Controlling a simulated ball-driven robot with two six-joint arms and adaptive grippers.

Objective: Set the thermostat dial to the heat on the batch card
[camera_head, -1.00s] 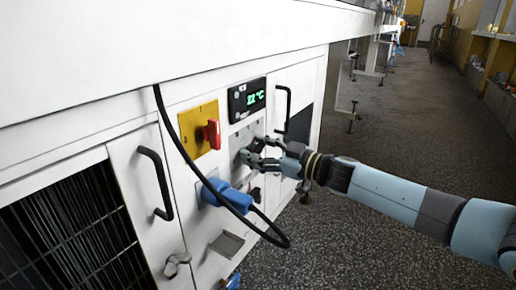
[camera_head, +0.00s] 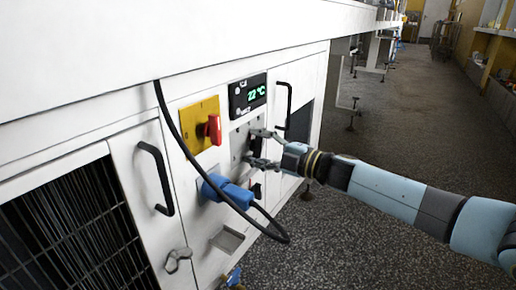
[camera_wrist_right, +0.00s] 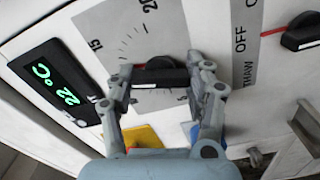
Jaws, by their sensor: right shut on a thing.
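The thermostat dial is a black bar-shaped knob (camera_wrist_right: 160,76) on a grey scale plate (camera_wrist_right: 115,22), where the numbers 15 and 20 show in the right wrist view. A red mark shows at the knob's left end; I cannot read its exact setting. My right gripper (camera_wrist_right: 162,85) is shut on this knob, a finger at each end; it also shows in the head view (camera_head: 261,148). The green display (camera_head: 247,95) above the plate reads 22 °C. My left gripper is not in view. I see no batch card.
A red switch (camera_head: 213,129) on a yellow plate sits left of the dial. A blue plug (camera_head: 228,192) with a looping black cable (camera_head: 190,152) is below. Another black knob (camera_wrist_right: 303,32) with THAW and OFF markings is close by. Black door handles (camera_head: 158,178) stick out.

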